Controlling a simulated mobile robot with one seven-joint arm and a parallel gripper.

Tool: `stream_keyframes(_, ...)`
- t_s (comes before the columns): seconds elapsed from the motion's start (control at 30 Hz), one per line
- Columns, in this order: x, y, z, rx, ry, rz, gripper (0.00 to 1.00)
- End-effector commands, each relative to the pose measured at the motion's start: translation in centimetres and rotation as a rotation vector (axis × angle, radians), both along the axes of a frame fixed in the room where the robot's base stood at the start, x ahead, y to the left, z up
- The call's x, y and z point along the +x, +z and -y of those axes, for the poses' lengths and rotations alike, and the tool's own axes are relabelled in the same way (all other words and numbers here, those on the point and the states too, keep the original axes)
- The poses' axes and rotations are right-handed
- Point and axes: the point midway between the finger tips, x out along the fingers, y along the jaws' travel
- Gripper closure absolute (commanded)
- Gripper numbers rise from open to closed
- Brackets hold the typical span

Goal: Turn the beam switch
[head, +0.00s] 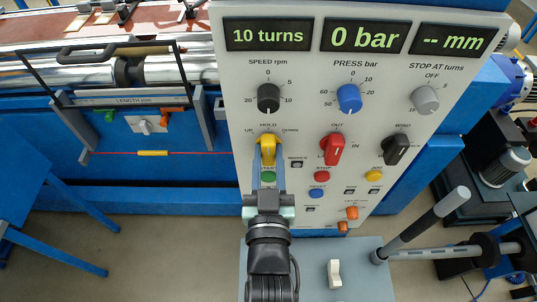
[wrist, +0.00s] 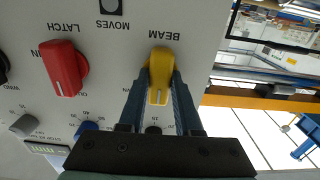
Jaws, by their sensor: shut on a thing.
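The beam switch (head: 267,146) is a yellow lever knob on the light panel, with UP, HOLD and DOWN marked around it. In the wrist view the yellow knob (wrist: 160,66) sits beside the word BEAM, seen upside down, and its white mark points down the picture, toward the HOLD side. My gripper (head: 268,160) reaches up to it from below. In the wrist view my gripper (wrist: 159,82) has one blue finger on each side of the knob, shut on it. The fingers hide part of the labels around the knob.
A red latch knob (head: 333,149) and a black knob (head: 396,149) stand right of the beam switch. Displays read 10 turns and 0 bar. A grey lever (head: 435,222) stands lower right.

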Motion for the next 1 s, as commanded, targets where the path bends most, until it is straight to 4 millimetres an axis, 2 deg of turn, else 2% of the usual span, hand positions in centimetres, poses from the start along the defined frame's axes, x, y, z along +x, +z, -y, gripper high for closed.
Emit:
stream_keyframes(0.4, -0.01, -0.04, -0.01, 0.009, 0.000, -0.002, 1.00)
stream_keyframes(0.43, -0.01, -0.04, -0.01, 0.008, 0.000, -0.002, 0.66)
stream_keyframes(0.6, -0.01, -0.03, -0.01, 0.008, 0.000, -0.001, 0.38)
stream_keyframes(0.87, -0.03, -0.03, 0.00, 0.008, 0.000, -0.001, 0.38)
stream_keyframes(1.0, -0.65, -0.18, -0.01, 0.008, 0.000, -0.001, 0.38)
